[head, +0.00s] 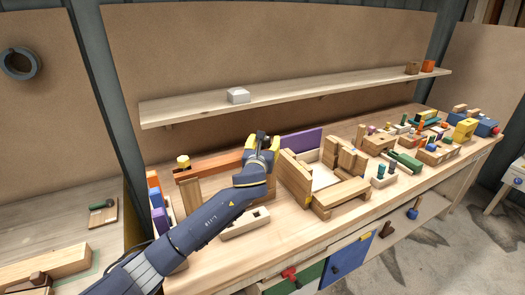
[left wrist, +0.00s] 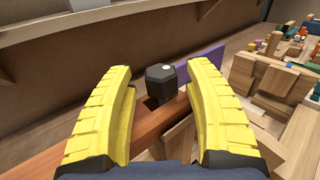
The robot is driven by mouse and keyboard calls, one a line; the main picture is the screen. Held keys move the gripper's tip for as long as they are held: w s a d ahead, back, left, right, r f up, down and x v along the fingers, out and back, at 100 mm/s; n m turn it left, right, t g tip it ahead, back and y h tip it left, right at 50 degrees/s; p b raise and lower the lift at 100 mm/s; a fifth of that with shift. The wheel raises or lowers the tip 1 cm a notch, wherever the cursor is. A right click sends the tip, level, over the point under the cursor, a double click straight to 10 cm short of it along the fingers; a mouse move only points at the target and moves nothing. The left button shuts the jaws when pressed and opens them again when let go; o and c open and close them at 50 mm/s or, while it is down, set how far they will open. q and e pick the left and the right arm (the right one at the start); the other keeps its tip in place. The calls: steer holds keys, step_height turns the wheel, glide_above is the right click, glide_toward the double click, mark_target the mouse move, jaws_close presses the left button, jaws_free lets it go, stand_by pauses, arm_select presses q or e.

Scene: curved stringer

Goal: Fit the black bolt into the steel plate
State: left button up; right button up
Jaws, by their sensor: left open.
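The black bolt (left wrist: 160,82) shows a dark faceted head with a small light spot on top. In the left wrist view it stands at the far part of a reddish-brown beam (left wrist: 150,127), beyond and between my yellow fingertips. My left gripper (head: 263,143) is open, with its two fingers (left wrist: 157,88) apart on either side of the bolt and a visible gap to each. In the head view the gripper mostly hides the bolt. I cannot make out a steel plate in either view. My right gripper is not in view.
A purple board (head: 303,139) and a wooden box-like assembly (head: 295,177) stand just right of the gripper. A pale slotted block (head: 245,222) lies in front. A shelf (head: 320,88) runs behind. Several coloured blocks crowd the right side of the bench.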

arm_select(q)
steer(key=s+a, duration=0.1)
steer(key=s, duration=1)
steer(key=shift+s+a, duration=0.2)
steer(key=shift+a, duration=0.2)
steer(key=shift+f, duration=0.1)
